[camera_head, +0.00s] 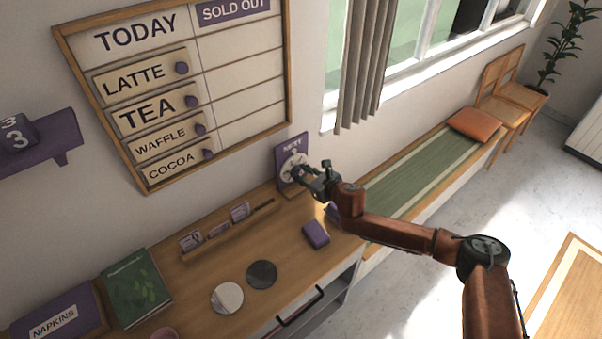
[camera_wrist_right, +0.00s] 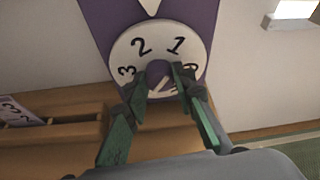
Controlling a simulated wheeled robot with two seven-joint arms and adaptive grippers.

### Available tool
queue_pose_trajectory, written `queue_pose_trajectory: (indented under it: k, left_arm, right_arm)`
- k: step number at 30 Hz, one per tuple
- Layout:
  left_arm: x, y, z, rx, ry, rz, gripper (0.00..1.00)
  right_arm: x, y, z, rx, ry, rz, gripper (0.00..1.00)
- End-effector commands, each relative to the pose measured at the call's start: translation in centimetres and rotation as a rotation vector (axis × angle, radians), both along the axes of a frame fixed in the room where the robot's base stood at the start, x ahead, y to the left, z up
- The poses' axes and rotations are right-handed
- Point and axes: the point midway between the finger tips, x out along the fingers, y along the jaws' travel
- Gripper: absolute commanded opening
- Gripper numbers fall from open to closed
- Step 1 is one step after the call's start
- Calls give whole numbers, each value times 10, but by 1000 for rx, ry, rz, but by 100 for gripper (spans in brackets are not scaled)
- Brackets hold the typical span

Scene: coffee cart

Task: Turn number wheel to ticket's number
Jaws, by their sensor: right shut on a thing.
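The number wheel (camera_wrist_right: 120,58) is a white disc with black digits on a purple stand (camera_wrist_right: 195,12). In the wrist view I read 3, 2 and 1 on it; another digit is partly behind a finger. A white pointer (camera_wrist_right: 150,5) above the wheel points between 2 and 1, nearer 2. My right gripper (camera_wrist_right: 159,82) is shut on the knob at the wheel's centre; the knob is mostly hidden. The wheel (camera_head: 291,163) also shows in the head view. My left gripper is not in view.
On the counter lie a small purple block (camera_head: 316,234), a dark disc (camera_head: 261,274), a pale disc (camera_head: 227,298), a green book (camera_head: 136,288) and a napkin box (camera_head: 55,318). A menu board (camera_head: 240,103) hangs behind. A bench (camera_head: 415,173) runs along the window.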

Motion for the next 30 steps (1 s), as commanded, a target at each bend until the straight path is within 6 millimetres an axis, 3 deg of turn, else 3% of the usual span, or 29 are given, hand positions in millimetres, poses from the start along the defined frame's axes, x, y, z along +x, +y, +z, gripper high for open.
queue_pose_trajectory:
  k: [11, 21, 30]
  left_arm:
    - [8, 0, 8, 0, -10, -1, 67]
    - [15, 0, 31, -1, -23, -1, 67]
    - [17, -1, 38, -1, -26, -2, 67]
  right_arm:
    - [0, 0, 1, 36, 28, 1, 0]
    - [1, -2, 2, 215, 158, -1, 0]
    - [2, -3, -2, 386, 283, -1, 0]
